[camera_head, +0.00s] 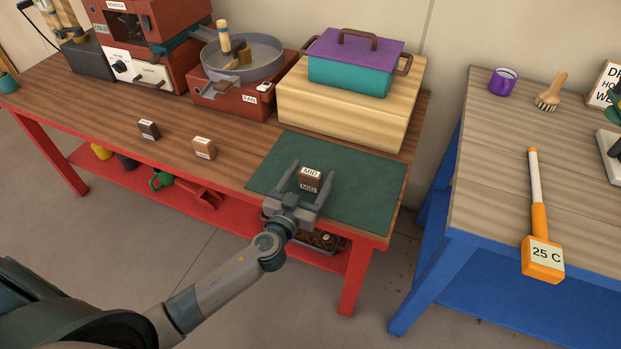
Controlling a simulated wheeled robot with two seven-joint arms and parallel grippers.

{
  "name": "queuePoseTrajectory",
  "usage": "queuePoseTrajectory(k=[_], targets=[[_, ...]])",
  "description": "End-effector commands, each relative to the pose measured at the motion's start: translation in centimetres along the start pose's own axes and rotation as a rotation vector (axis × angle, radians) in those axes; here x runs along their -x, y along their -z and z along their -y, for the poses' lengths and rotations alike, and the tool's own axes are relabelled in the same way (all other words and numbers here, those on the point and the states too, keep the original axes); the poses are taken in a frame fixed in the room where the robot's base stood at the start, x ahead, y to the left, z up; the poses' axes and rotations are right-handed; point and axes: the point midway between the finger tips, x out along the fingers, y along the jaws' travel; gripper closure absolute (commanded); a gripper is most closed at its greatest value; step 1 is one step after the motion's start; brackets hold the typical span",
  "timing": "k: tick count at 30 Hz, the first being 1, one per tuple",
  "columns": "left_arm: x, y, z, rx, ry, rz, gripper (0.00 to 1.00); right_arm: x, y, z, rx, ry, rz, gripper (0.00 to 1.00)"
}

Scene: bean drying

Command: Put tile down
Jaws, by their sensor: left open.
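A brown tile (310,180) with a white label reading MID rests on the dark green mat (365,190) at the right end of the wooden table. My left gripper (309,175) is open, with a finger on each side of the tile. A gap shows between the fingers and the tile. Two similar labelled tiles sit on bare wood to the left: a dark one (149,130) and a lighter brown one (204,148). My right gripper is not in view.
A red roaster (160,45), a pan on a red base (243,93) and a wooden box (345,115) bearing a teal pot with a purple lid (350,80) line the table's back. A blue-legged table (500,190) at right holds an orange thermometer (541,245).

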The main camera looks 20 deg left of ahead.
Motion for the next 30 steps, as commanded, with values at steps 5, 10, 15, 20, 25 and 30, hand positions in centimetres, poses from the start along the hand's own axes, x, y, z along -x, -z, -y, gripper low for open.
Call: queuePoseTrajectory(k=[5,10,15,20,25,30], targets=[[-2.2,0.2,0.0,-0.003,0.0,-0.001,0.31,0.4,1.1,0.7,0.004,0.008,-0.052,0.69],[-3.5,0.1,0.0,-0.002,0.0,0.0,0.31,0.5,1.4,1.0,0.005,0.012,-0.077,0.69],[-3.6,-0.1,0.0,-0.001,0.0,0.001,0.31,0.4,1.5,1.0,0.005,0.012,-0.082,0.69],[-3.6,-0.1,0.0,-0.001,0.0,0.001,0.31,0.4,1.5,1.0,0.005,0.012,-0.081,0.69],[-3.6,0.0,0.0,-0.001,0.0,0.001,0.31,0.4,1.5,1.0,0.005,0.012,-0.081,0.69],[-3.6,0.0,0.0,-0.001,0.0,0.001,0.67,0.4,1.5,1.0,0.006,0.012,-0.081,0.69]])
